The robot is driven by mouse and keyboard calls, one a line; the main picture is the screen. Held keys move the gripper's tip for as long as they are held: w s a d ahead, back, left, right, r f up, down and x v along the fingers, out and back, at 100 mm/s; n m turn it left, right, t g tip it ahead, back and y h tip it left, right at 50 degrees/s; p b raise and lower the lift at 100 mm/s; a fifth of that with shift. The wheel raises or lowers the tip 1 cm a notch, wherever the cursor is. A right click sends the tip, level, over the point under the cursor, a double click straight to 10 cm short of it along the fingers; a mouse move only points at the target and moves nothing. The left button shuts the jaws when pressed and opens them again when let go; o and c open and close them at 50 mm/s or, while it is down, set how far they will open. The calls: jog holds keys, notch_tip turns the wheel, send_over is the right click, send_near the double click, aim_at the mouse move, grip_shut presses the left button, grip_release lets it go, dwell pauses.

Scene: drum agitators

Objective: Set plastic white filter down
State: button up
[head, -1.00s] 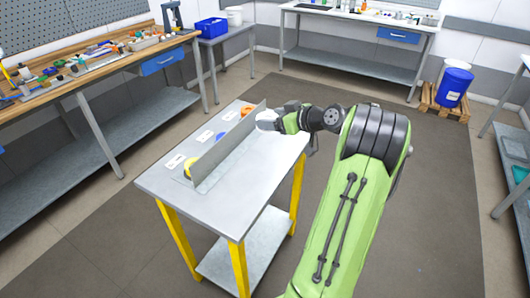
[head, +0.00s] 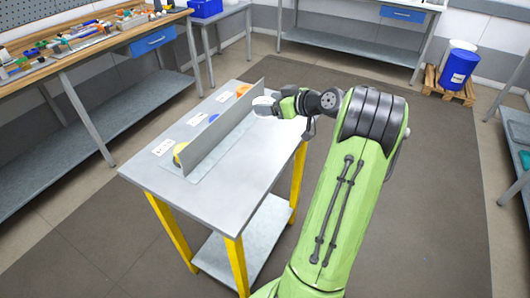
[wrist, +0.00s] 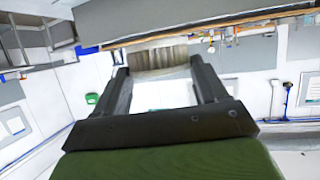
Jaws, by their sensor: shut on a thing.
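The plastic white filter (head: 263,104) shows as a small white shape at the end of my arm in the head view. My gripper (head: 274,105) is shut on it, over the far right part of a grey table (head: 222,185) with yellow legs. The filter is on the right side of the upright grey divider (head: 222,134), close to its far end. I cannot tell whether it touches the tabletop. In the wrist view my gripper's two fingers (wrist: 163,70) stand apart; what lies between them is hard to make out.
Left of the divider are an orange item (head: 243,90), a blue item (head: 214,118), a yellow item (head: 180,152) and white cards (head: 163,147). The tabletop right of the divider is clear toward the front. A cluttered workbench (head: 130,45) stands at the left.

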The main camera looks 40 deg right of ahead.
notch_tip(320, 180, down, 3)
jog(key=shift+s+a+f+b, duration=0.1)
jog(key=shift+b, duration=0.95)
notch_tip(320, 180, down, 10)
jog(key=b, duration=0.2)
jog(key=shift+b, duration=0.35)
jog(key=shift+f, duration=0.15)
jog(key=o, duration=1)
